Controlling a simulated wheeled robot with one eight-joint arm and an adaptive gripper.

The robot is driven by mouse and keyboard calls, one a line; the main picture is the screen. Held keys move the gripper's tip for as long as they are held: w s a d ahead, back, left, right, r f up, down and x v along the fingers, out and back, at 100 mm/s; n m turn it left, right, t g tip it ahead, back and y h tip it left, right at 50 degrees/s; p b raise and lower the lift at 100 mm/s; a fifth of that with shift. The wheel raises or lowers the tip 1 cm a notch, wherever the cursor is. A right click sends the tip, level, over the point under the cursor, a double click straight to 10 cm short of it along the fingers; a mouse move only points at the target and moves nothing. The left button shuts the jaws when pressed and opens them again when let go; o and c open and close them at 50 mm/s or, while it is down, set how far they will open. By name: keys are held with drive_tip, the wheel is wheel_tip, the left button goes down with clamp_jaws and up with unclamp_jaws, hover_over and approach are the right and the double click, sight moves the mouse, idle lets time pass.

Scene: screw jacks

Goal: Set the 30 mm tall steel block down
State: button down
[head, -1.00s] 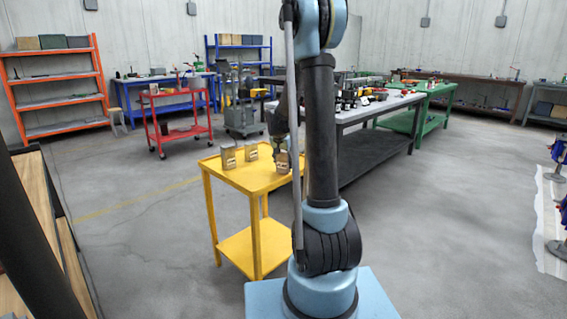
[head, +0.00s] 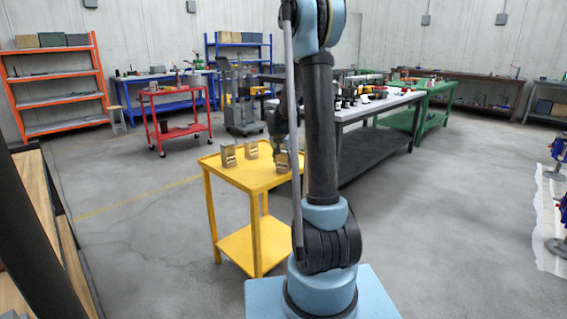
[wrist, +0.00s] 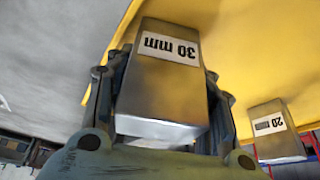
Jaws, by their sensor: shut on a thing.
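The steel block labelled "30 mm" (wrist: 165,90) sits between the fingers of my gripper (wrist: 158,76), which is shut on it in the wrist view. Its label appears upside down there. In the head view this block (head: 283,161) shows at the right side of the yellow cart's top (head: 243,178), below my arm. I cannot tell whether its base touches the top. A block labelled "20 mm" (wrist: 277,130) stands to the right in the wrist view, apart from my gripper.
Two other steel blocks stand on the cart, one at the left (head: 228,155) and one farther back (head: 251,149). The cart top's front middle is clear. A grey workbench (head: 375,108) stands behind to the right, and a red cart (head: 176,108) stands farther back.

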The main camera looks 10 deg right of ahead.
drive_tip(key=c, duration=0.6)
unclamp_jaws()
drive_tip(key=shift+c, duration=0.2)
drive_tip(key=v, duration=1.2)
drive_tip(key=s+d+r+n+t+y, duration=0.1)
drive_tip(key=s+r+n, duration=0.2)
drive_tip(key=s, duration=0.9)
drive_tip(key=s+f+n+g, duration=0.1)
drive_tip(key=s+f, duration=0.3)
drive_tip(key=s, duration=0.5)
drive_tip(key=s+f+n+y, duration=0.1)
drive_tip(key=s+f, duration=0.3)
drive_tip(key=s, duration=0.6)
drive_tip(key=s+f+n+g, duration=0.1)
drive_tip(key=s+f, duration=0.4)
drive_tip(key=s, duration=0.5)
drive_tip(key=shift+s+n+g, duration=0.2)
drive_tip(key=shift+n+g, duration=0.1)
